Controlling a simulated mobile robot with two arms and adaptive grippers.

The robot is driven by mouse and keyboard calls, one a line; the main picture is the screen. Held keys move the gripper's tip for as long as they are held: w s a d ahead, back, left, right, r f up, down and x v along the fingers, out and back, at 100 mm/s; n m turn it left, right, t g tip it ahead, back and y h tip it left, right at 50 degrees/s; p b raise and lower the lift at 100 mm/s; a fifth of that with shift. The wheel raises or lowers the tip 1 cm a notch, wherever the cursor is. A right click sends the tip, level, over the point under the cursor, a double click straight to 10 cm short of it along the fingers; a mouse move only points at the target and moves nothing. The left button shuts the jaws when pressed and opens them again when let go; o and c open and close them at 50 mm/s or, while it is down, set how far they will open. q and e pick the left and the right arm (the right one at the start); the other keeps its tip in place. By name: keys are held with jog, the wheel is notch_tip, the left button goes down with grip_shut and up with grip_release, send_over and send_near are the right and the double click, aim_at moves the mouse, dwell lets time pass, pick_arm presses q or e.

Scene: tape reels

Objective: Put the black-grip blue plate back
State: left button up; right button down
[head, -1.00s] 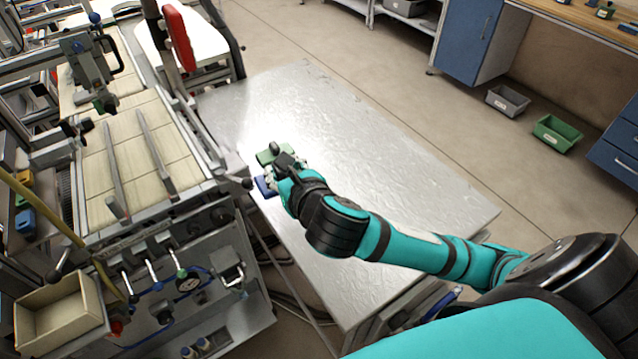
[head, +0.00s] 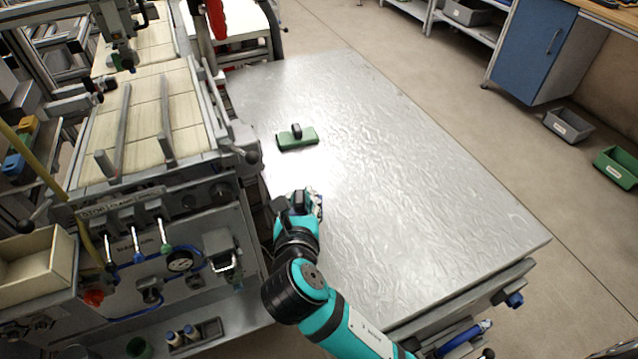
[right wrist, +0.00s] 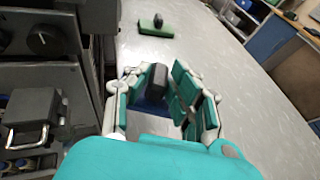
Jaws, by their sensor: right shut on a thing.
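My right gripper (head: 308,203) is over the left edge area of the metal table, on the near side of the green plate. In the right wrist view, its teal-and-white fingers (right wrist: 160,76) are shut on the black grip (right wrist: 157,86) of the blue plate (right wrist: 150,108). The blue plate shows only partly, low between the fingers; in the head view the gripper hides most of it. I cannot tell whether it touches the table. My left gripper is not in view.
A green plate (head: 290,143) with a black grip lies on the metal table (head: 420,200), farther back. The rest of the tabletop is clear. A machine with a control panel (head: 200,207) stands close along the table's left side. Grey (head: 568,128) and green (head: 617,166) bins stand on the floor.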

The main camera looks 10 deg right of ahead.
jog(key=shift+a+f, duration=0.25)
jog(key=shift+a, duration=0.15)
jog(key=shift+w, duration=0.3)
jog(key=w+d, duration=0.2)
jog(key=w, duration=0.2)
jog(key=w+d+f, duration=0.1)
jog(key=w+d, duration=0.1)
jog(key=w, duration=0.3)
jog(key=w+d, duration=0.2)
jog(key=w, duration=0.2)
jog(key=shift+w+d+f, duration=0.15)
jog(key=shift+d+f, duration=0.05)
jog(key=shift+d, duration=0.2)
jog(key=shift+w+d, duration=0.1)
jog(key=shift+w, duration=0.1)
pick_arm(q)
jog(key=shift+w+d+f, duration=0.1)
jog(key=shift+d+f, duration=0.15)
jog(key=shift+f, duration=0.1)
pick_arm(e)
jog(key=shift+f, duration=1.75)
jog(key=c, duration=1.2)
grip_release()
jog(key=shift+f, duration=0.15)
jog(key=shift+o, duration=0.2)
jog(key=shift+s, duration=0.1)
